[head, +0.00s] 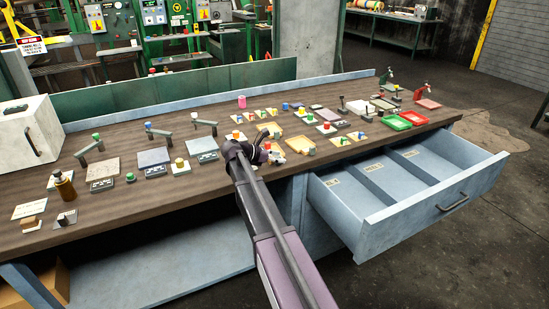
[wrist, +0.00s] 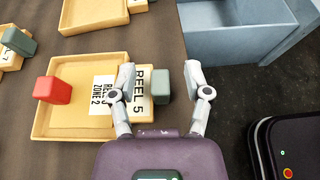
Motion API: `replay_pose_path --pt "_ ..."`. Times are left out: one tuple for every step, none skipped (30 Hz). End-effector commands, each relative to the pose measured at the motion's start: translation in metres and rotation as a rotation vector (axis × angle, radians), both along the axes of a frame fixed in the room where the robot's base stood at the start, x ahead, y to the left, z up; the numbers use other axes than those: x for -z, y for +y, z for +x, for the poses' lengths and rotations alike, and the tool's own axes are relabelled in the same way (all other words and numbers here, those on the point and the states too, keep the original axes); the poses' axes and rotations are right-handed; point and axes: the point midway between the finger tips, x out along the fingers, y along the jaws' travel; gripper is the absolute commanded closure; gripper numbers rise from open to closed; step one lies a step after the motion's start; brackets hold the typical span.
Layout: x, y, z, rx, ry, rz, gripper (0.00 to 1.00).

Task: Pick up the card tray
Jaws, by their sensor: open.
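My gripper (wrist: 163,72) is open above this right end, with one finger over the card and the other beyond the block. The block shows between the fingers; I cannot tell whether they touch it. In the head view my gripper (head: 262,152) largely hides the tray.
A second tan tray (wrist: 93,14) lies just above it in the wrist view. An open blue drawer (head: 470,190) with dividers juts out from the bench (head: 215,187) at the right. Red and green trays (head: 396,123) and many small parts crowd the bench.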

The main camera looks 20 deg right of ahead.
Motion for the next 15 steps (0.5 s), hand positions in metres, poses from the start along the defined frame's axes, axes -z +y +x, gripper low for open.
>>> replay_pose_path --pt "-0.0003 0.0001 0.0001 0.0 0.0 0.0 0.37" --pt "-0.0004 0.0002 0.0001 0.0 0.0 0.0 0.37" --pt "-0.0004 0.0003 0.0001 0.0 0.0 0.0 0.37" --pt "-0.0003 0.0003 0.0001 0.0 0.0 0.0 0.37" --pt "-0.0003 0.0003 0.0001 -0.001 0.0 0.0 0.37" --pt "-0.0004 0.0004 0.0001 -0.001 0.0 0.0 0.37" --pt "-0.0004 0.0004 0.0001 -0.001 0.0 0.0 0.37" --pt "-0.0004 0.0004 0.0001 -0.001 0.0 0.0 0.37" --pt "-0.0004 0.0005 0.0001 -0.001 0.0 0.0 0.37" --pt "-0.0004 0.0005 0.0001 -0.001 0.0 0.0 0.37" --pt "-0.0004 0.0005 0.0001 -0.001 0.0 0.0 0.37" --pt "-0.0004 0.0005 0.0001 -0.001 0.0 0.0 0.37" --pt "-0.0003 0.0005 0.0001 -0.001 0.0 0.0 0.37" --pt "-0.0003 0.0005 0.0002 -0.001 0.0 0.0 0.37" --pt "-0.0003 0.0005 0.0002 -0.001 0.0 0.0 0.49"
